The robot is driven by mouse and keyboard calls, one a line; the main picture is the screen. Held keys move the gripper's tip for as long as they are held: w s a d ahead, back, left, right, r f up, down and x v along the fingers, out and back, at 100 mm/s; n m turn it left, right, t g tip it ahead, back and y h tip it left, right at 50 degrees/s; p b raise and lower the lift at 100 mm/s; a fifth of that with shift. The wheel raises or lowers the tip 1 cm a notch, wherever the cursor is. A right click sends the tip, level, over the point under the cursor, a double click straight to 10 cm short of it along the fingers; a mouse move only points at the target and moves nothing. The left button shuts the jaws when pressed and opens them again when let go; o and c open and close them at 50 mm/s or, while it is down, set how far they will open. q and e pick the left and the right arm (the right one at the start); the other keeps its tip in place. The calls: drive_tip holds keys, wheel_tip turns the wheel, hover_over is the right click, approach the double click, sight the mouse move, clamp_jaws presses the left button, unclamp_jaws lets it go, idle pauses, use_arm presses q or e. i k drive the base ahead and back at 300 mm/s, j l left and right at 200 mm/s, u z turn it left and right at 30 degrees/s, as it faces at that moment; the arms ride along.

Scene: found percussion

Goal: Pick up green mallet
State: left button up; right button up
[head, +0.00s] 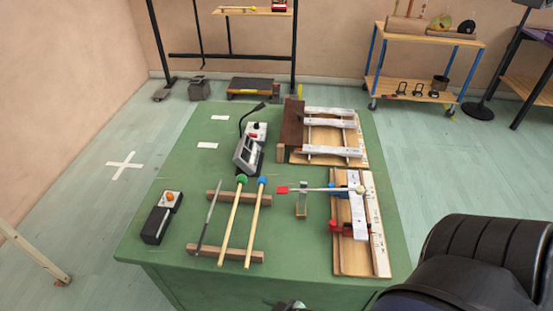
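The green mallet has a round green head (241,179) and a long pale wooden stick (230,222). It lies across two wooden rest bars (213,252) on the green table, head toward the far side. A similar mallet with a blue head (262,181) lies close on its right. A thin dark grey rod (208,219) lies on its left. The green mallet is fully visible and nothing touches its head from above. Neither of my grippers can be made out in the head view.
The green table (185,215) also holds a black box with an orange knob (160,218), a grey device (248,152) behind the mallets, and wooden frames (350,262) at right. A large black ribbed object (480,260) fills the lower right. Table space left of the mallets is mostly clear.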

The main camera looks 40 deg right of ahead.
sight(241, 179)
drive_tip(key=z, duration=0.9)
drive_tip(key=j+z, duration=0.35)
drive_tip(key=j, duration=0.55)
